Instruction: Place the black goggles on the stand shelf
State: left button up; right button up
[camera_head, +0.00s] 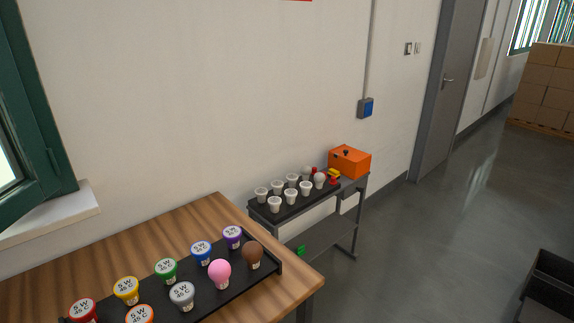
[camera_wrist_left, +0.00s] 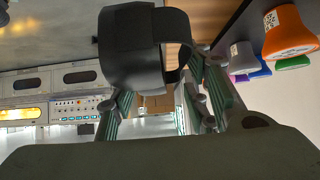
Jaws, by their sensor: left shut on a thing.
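The black goggles (camera_wrist_left: 140,52) are between the fingers of my left gripper (camera_wrist_left: 160,92) in the left wrist view. The gripper is shut on them, and they show as a dark curved band with an opening on the right. The goggles and both grippers are out of the head view. The stand (camera_head: 362,190) is against the wall in the head view, with a grey lower shelf (camera_head: 330,238) under its top. A small green marking (camera_head: 300,250) shows at that shelf's left end. My right gripper is in neither view.
A wooden table (camera_head: 170,225) is in front, with a black tray (camera_head: 272,273) of several coloured bulbs. The stand's top holds a black rack (camera_head: 262,212) with several white cups and an orange box (camera_head: 350,161). Floor right of the stand is clear; a black bin (camera_head: 552,285) is lower right.

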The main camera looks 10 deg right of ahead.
aim_at(331, 228)
jog(key=i+l, duration=0.15)
jog(key=l, duration=0.2)
jog(key=i+l, duration=0.2)
jog(key=l, duration=0.2)
jog(key=i+l, duration=0.15)
jog(key=l, duration=0.2)
jog(key=i+l, duration=0.15)
jog(key=l, duration=0.25)
jog(key=i+l, duration=0.2)
jog(key=l, duration=0.15)
jog(key=i+l, duration=0.15)
jog(key=l, duration=0.2)
jog(key=i+l, duration=0.5)
jog(key=i, duration=0.15)
jog(key=i+l, duration=0.45)
jog(key=i, duration=0.25)
